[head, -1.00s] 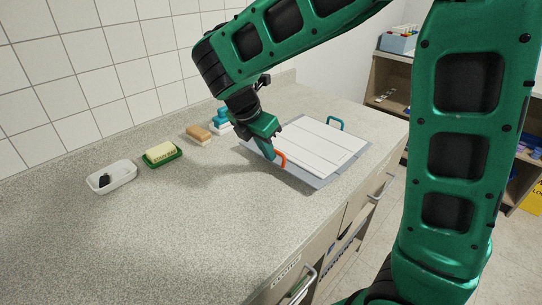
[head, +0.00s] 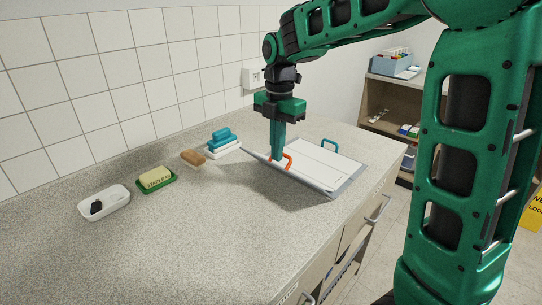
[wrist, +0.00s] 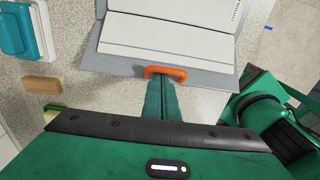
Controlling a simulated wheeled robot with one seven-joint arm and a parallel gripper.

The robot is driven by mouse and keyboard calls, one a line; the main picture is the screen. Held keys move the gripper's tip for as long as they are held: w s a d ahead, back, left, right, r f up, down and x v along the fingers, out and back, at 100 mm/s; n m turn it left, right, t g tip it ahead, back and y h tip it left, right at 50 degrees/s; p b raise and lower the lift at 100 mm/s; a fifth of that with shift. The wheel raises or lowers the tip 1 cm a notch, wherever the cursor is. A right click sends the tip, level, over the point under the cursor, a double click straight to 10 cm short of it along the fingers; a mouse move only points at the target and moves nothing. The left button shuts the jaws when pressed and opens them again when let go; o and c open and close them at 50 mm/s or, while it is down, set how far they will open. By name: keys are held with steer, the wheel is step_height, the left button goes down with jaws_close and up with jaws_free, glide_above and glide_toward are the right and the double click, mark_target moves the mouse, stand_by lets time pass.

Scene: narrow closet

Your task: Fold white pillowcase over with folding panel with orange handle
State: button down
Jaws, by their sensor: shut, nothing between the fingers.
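The white pillowcase (head: 325,167) lies on the grey folding board on the counter; it also fills the top of the wrist view (wrist: 175,35). The folding panel (head: 317,188) has an orange handle (head: 288,160) at its near-left edge, and this edge looks tilted up off the counter with shadow below. My gripper (head: 277,155) points down at the orange handle, its fingers shut and empty. In the wrist view the fingers (wrist: 160,98) meet the orange handle (wrist: 166,72); whether they are hooked under it or only touching is unclear.
A teal handle (head: 330,146) stands on the board's far side. Left along the counter are a teal-and-white brush (head: 221,141), a tan block (head: 193,158), a sponge in a green dish (head: 156,180) and a white dish (head: 104,203). The tiled wall is behind; the front counter is clear.

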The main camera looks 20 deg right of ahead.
steer(key=w+d, duration=0.3)
steer(key=d, duration=0.3)
steer(key=w+d, duration=0.2)
steer(key=d, duration=0.5)
steer(key=shift+w+d+f, duration=0.3)
steer(key=shift+w+f, duration=0.1)
steer(key=shift+s, duration=0.1)
step_height(320, 180, up, 12)
steer(key=shift+w, duration=0.25)
stand_by(0.6)
stand_by(0.9)
